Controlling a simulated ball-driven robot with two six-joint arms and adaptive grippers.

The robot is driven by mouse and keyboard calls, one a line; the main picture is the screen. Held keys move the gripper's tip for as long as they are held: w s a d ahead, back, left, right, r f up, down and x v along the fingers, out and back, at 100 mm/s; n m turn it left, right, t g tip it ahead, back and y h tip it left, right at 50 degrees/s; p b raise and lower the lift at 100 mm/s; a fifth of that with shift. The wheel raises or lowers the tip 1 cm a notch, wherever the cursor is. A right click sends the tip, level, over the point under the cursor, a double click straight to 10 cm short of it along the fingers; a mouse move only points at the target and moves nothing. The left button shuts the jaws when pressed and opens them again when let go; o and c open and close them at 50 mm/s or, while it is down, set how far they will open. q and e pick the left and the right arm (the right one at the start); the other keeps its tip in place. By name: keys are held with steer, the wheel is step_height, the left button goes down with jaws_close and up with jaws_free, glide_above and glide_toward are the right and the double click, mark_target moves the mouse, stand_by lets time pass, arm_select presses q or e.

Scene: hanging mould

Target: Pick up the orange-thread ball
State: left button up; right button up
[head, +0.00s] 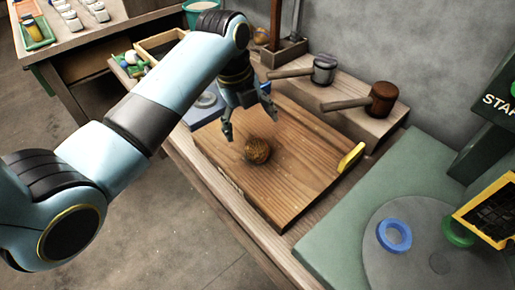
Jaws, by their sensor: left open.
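The orange-thread ball (258,150) looks brown and orange with a dark thread-like texture. It rests on the wooden board (297,187) near its left-middle part. My left gripper (250,122) is open and points down, just above and behind the ball. Its two fingers are spread to either side, and nothing is between them. The gripper appears apart from the ball. My right gripper is not in the picture.
Two mallets, one grey-headed (324,69) and one brown-headed (383,98), lie on a raised wooden ledge behind the board. A yellow block (351,157) is at the board's right edge. A blue ring (394,235) and green ring (458,232) lie at the right.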

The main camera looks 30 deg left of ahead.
mark_target(255, 142)
arm_select(q)
steer(key=f, duration=0.3)
steer(key=shift+w+d+f, duration=0.2)
steer(key=shift+w+f, duration=0.05)
steer(key=shift+f, duration=0.05)
steer(key=f, duration=0.3)
steer(key=d+f, duration=0.1)
steer(key=f, duration=0.1)
steer(key=shift+w+f+b, duration=0.1)
steer(key=shift+w+b, duration=0.05)
steer(key=shift+b, duration=0.25)
steer(key=c, duration=1.3)
